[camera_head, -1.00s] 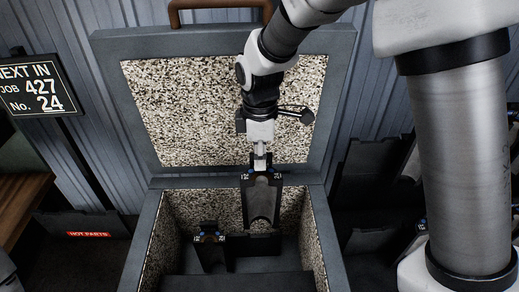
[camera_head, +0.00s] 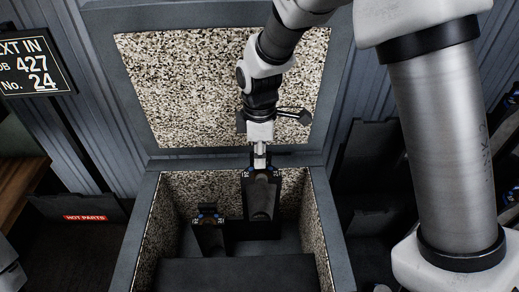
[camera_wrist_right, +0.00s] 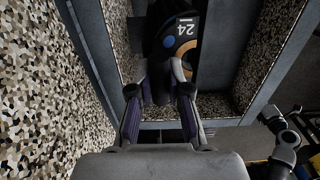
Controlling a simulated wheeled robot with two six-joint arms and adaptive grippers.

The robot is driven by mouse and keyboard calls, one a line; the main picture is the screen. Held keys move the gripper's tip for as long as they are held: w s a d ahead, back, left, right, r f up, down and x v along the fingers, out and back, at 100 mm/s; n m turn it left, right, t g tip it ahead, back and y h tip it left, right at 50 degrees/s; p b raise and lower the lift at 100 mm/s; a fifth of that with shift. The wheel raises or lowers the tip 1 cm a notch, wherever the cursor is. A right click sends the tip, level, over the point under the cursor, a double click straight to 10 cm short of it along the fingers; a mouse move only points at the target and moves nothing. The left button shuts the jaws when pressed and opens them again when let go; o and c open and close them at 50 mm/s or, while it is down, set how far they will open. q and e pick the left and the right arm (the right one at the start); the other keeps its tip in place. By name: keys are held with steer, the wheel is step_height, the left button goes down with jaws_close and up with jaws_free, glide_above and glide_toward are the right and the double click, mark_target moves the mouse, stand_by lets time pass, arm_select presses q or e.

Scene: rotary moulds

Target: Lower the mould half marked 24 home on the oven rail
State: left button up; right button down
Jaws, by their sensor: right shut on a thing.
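My right gripper (camera_head: 260,163) points down into the open oven (camera_head: 138,238) and is shut on the top of a dark mould half (camera_head: 262,198). The mould half hangs upright near the back wall of the oven, its top slightly below the back rim. My left gripper is not in view.
A second dark mould half (camera_head: 210,234) stands in the oven to the left. The speckled lid (camera_head: 220,85) is open behind. A sign (camera_head: 35,65) reads job 427, No. 24. A HOT PARTS label (camera_head: 86,217) is at left; dark racks (camera_head: 375,190) stand at right.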

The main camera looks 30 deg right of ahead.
steer(key=b, duration=0.3)
glide_above(259, 191)
steer(key=shift+s+f, duration=0.1)
steer(key=shift+f, duration=3.25)
step_height(259, 191, down, 4)
steer(key=shift+r+b, duration=0.15)
steer(key=shift+b, duration=0.65)
steer(key=shift+f+b, duration=1.2)
steer(key=shift+f, duration=1.5)
